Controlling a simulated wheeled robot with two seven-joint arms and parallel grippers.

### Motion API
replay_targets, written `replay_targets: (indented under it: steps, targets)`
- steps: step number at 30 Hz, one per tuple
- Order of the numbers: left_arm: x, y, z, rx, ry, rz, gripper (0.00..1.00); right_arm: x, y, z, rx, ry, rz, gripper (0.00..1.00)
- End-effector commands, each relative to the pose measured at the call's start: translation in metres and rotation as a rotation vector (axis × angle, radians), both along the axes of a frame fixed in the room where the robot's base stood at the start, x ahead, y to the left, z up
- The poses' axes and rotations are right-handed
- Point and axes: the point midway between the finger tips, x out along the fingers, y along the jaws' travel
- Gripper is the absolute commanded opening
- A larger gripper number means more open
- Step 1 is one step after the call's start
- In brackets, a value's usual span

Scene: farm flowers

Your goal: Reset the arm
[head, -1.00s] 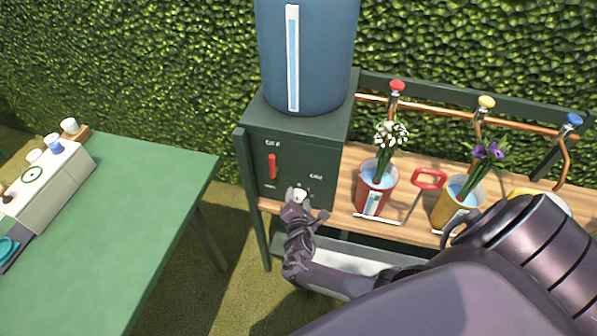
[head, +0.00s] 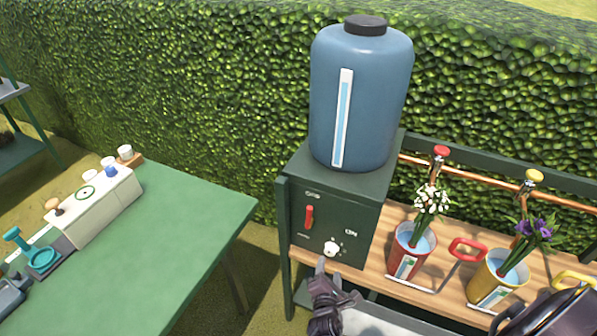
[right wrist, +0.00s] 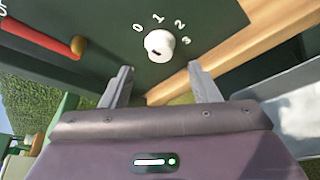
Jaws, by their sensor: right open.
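My right gripper (head: 338,277) is at the bottom of the head view, just below and in front of the dark green control box (head: 362,215). In the right wrist view its two fingers (right wrist: 163,85) are spread apart with nothing between them. A white dial (right wrist: 159,45) with marks 0 to 3 sits beyond the fingertips, apart from them. The dial also shows in the head view (head: 332,248). A red lever (head: 309,217) is on the same panel, to the left of the dial. My left gripper is not in view.
A blue water tank (head: 375,110) stands on the box. To the right, a red bucket (head: 408,262) with white flowers and a yellow bucket (head: 484,290) with purple flowers stand on the wooden shelf (head: 452,272). A green table (head: 190,215) is at left. A hedge closes the back.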

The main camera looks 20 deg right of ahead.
Motion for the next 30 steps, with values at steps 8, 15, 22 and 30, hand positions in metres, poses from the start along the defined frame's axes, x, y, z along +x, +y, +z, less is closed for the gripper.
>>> replay_targets:
  steps: [8, 15, 22, 30]
  targets:
    - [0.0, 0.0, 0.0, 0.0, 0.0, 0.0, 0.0, -0.002, 0.01, -0.004, 0.166, -0.005, -0.044, 0.55]
    - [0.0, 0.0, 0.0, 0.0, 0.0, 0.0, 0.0, -0.019, 0.068, 0.012, 0.919, 0.007, -0.312, 0.55]
    - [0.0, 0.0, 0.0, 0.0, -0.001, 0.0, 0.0, -0.058, 0.108, 0.085, 1.416, 0.081, -0.634, 0.55]
    - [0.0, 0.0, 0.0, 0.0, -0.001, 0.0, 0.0, -0.102, 0.113, 0.151, 1.569, 0.114, -0.873, 0.55]
